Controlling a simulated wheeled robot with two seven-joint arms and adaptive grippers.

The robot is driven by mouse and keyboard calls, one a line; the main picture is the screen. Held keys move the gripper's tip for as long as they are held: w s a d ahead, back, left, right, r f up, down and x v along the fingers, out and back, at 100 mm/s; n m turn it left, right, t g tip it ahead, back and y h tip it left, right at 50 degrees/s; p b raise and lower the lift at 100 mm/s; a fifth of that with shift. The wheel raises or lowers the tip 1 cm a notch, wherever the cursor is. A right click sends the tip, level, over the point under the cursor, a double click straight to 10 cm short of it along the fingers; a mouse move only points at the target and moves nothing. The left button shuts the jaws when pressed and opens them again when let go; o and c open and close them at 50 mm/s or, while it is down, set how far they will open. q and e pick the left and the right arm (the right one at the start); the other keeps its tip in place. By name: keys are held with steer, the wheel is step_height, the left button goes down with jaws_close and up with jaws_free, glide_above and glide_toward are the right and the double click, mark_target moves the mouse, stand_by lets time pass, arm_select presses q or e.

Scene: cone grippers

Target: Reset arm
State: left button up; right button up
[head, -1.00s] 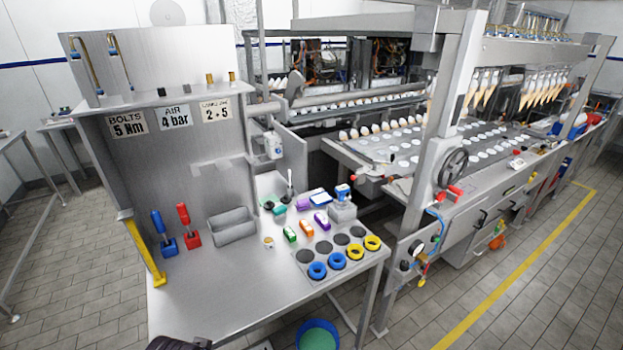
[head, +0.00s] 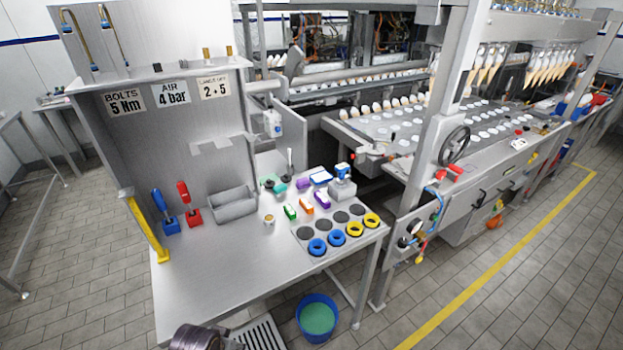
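Neither of my grippers shows in the head view. A dark metallic rounded part at the bottom edge, left of centre, seems to be part of my own arm; no fingers show on it. The steel workbench (head: 210,290) stands in front of me. On its right end, a plate of round pads (head: 303,233) carries two blue rings (head: 317,247) and two yellow rings (head: 372,220).
A blue tool (head: 165,213) and a red tool (head: 188,205) stand left of a grey bin (head: 233,205). A blue bucket (head: 318,317) with green contents is on the floor. The cone machine (head: 405,125) is behind right. Tiled floor (head: 500,310) is clear at front right.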

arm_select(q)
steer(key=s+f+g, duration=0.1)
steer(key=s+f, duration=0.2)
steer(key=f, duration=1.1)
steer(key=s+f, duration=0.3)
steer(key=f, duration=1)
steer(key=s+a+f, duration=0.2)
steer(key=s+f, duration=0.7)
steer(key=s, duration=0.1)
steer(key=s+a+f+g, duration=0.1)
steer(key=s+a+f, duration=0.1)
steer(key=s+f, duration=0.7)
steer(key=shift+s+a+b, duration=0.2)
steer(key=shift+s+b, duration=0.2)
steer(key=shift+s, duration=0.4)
